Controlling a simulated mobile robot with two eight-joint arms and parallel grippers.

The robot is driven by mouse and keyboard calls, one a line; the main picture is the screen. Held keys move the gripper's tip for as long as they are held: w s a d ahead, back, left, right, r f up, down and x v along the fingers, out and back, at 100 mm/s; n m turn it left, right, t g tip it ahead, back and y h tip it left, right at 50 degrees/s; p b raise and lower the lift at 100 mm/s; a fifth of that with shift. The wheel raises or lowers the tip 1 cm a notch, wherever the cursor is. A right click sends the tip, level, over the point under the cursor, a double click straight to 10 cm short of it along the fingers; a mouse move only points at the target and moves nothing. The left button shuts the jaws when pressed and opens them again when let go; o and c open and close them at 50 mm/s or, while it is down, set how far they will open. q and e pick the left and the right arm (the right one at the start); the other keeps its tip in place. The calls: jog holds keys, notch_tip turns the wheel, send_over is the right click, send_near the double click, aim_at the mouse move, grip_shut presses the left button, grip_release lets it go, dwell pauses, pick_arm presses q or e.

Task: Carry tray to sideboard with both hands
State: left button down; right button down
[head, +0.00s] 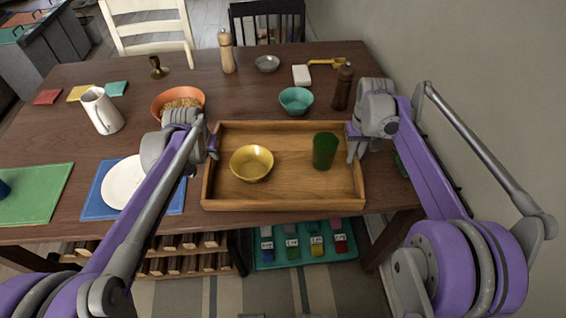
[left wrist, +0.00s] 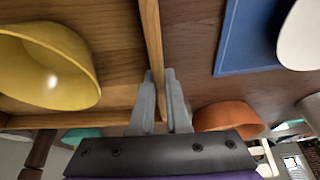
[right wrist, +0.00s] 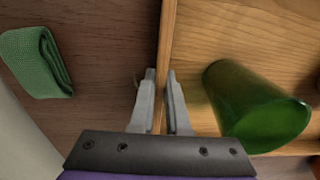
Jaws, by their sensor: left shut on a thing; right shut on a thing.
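The wooden tray (head: 285,202) rests on or just above the dark table near its front edge; I cannot tell which. A yellow bowl (head: 251,163) stands in its left part and a green cup (head: 324,150) in its right part. My left gripper (head: 211,148) is shut on the tray's left wall, with its fingers either side of it in the left wrist view (left wrist: 162,88). My right gripper (head: 353,143) is shut on the tray's right wall, which also shows between its fingers in the right wrist view (right wrist: 160,90). No sideboard can be made out.
An orange bowl (head: 178,100), teal bowl (head: 296,99) and dark mill (head: 343,87) stand behind the tray. A white plate (head: 124,183) on a blue mat (head: 98,204) lies to the left. A folded green cloth (right wrist: 36,62) lies right of the tray. Chairs stand beyond the table.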

pick_arm(q)
jog(key=shift+r, duration=0.15)
pick_arm(e)
jog(key=shift+r, duration=0.2)
